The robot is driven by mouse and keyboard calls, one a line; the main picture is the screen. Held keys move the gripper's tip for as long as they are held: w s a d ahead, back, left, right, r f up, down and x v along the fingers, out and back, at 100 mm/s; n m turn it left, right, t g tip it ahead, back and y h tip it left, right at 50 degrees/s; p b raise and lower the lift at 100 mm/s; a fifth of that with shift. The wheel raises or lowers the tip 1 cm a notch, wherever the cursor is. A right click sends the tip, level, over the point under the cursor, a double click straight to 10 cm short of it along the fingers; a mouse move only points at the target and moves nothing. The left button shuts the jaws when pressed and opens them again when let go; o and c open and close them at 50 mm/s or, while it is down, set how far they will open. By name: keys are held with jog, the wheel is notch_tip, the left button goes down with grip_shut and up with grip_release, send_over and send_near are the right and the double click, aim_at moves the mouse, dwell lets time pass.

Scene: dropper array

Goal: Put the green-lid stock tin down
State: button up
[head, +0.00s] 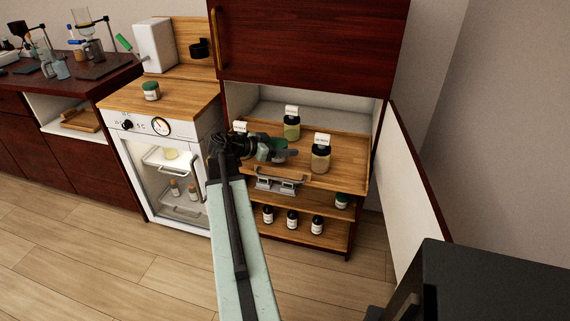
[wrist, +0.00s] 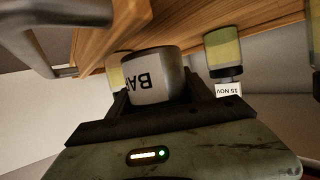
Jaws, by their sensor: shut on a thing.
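My gripper (head: 279,153) is shut on the green-lid stock tin (head: 278,144) over the wooden pull-out shelf (head: 349,165) of the cabinet. In the head view my gripper hides most of the tin, leaving its green lid showing. In the wrist view the pale grey tin (wrist: 160,88) sits between the fingers, its lettering upside down and partly cut off. I cannot tell whether the tin touches the shelf.
Labelled jars stand on the shelf behind (head: 292,128) and to the right (head: 320,158) of the tin. Other green-lid tins stand on the white appliance (head: 151,91) and a lower shelf (head: 342,201). An open door (head: 415,170) stands at right.

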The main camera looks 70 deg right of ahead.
notch_tip(320, 180, down, 4)
jog(key=b, duration=0.4)
jog(key=shift+r, duration=0.25)
jog(key=shift+f, duration=0.2)
jog(key=o, duration=1.2)
jog(key=shift+o, duration=0.2)
jog(key=shift+r, duration=0.2)
jog(key=shift+w+a+r+p, duration=0.2)
jog(key=shift+a+r+p, duration=0.05)
jog(key=shift+p, duration=0.25)
jog(key=p+v, duration=0.3)
jog(key=v, duration=0.8)
jog(key=shift+a+p, duration=0.15)
jog(key=shift+p, duration=0.15)
jog(key=shift+w, duration=0.15)
